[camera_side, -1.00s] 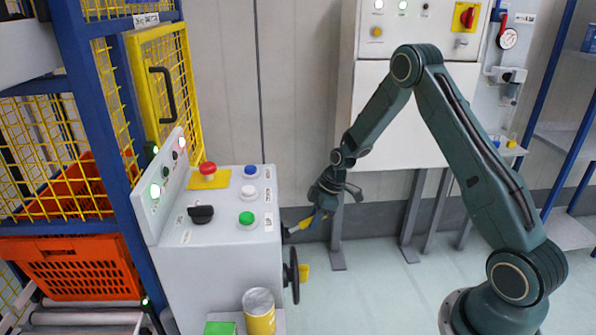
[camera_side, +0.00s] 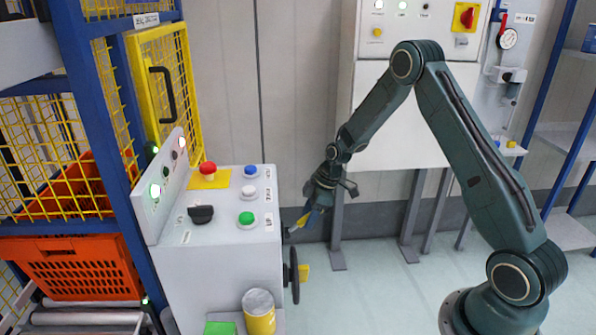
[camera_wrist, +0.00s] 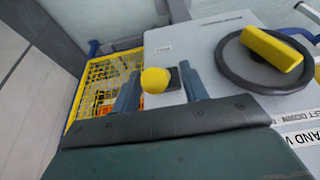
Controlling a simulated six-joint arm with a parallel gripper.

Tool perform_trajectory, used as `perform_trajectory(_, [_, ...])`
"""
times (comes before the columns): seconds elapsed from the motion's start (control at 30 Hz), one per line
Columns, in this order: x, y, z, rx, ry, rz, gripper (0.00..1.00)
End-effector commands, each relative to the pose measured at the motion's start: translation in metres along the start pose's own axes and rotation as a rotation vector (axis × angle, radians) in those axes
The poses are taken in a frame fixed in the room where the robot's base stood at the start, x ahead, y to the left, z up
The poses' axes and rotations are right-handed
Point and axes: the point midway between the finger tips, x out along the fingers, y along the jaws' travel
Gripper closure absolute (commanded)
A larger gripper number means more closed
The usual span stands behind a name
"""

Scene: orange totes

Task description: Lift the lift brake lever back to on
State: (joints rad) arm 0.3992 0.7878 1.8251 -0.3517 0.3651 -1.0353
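The brake lever is on the right side of the grey console. Its yellow ball knob (camera_wrist: 155,80) shows clearly in the wrist view, beside a dark mount on the panel. In the side view the lever (camera_side: 302,221) is small, partly covered by my gripper (camera_side: 312,212), and slants up to the right from the console. In the wrist view my gripper (camera_wrist: 160,84) has one finger on each side of the knob. The fingers are apart, with the left one close to the knob and a visible gap at the right one. Whether the left finger touches it I cannot tell.
A dark handwheel (camera_side: 294,275) with a yellow grip (camera_wrist: 272,49) is mounted just below the lever. The console top (camera_side: 222,222) carries several buttons and a black switch. A yellow can (camera_side: 259,315) stands below. The floor to the right is clear.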

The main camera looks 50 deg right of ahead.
Motion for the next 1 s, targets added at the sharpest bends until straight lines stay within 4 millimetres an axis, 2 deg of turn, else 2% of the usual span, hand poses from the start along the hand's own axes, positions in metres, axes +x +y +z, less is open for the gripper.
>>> perform_trajectory(0.37, [-0.002, 0.0, 0.002, 0.004, -0.004, -0.002, 0.56])
perform_trajectory(1.0, [-0.037, 0.0, 0.003, 0.005, -0.005, -0.001, 0.56])
